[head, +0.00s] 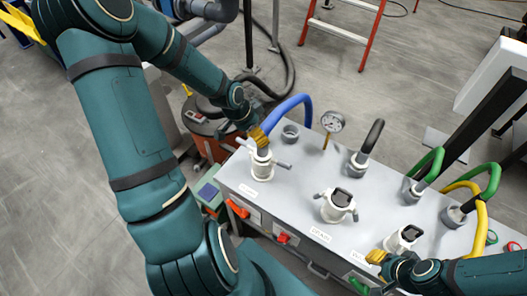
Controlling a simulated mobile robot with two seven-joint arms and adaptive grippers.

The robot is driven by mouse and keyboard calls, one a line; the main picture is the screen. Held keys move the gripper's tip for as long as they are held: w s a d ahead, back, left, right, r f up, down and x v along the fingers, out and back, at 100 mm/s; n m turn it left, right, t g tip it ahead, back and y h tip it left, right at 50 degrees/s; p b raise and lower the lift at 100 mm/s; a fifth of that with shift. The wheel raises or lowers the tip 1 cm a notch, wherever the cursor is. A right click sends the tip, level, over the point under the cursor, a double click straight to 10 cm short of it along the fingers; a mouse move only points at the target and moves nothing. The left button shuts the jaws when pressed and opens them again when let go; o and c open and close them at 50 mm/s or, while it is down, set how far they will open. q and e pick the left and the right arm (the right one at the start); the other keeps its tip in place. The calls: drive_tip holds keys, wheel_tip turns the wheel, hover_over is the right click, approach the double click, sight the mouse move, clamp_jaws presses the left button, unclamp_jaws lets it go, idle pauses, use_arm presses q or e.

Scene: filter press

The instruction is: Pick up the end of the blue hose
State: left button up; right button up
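The blue hose (286,109) arches above the far left part of a grey bench top. One end comes down at a grey port ring beside the gauge. Its other end runs to my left gripper (259,134), whose yellow fingers are at the hose just above a white lever fitting (262,167). The fingers and arm cover that end, so I cannot tell whether they are shut on it. My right gripper (375,257) has yellow fingertips and is low at the bench's near right, beside another white fitting (403,239). Its finger gap is too small to judge.
The bench top (300,178) also bears a pressure gauge (332,121), a black hose (374,135), green hoses (431,165), a yellow hose (480,220) and a middle white fitting (337,206). A red stepladder (372,35) stands behind. An orange drum (210,140) is left of the bench.

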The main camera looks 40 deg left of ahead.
use_arm(q)
drive_tip(key=b+x, duration=0.2)
drive_tip(key=x, duration=0.5)
drive_tip(key=shift+s+a+f, duration=0.1)
drive_tip(key=shift+a+f, duration=0.05)
clamp_jaws()
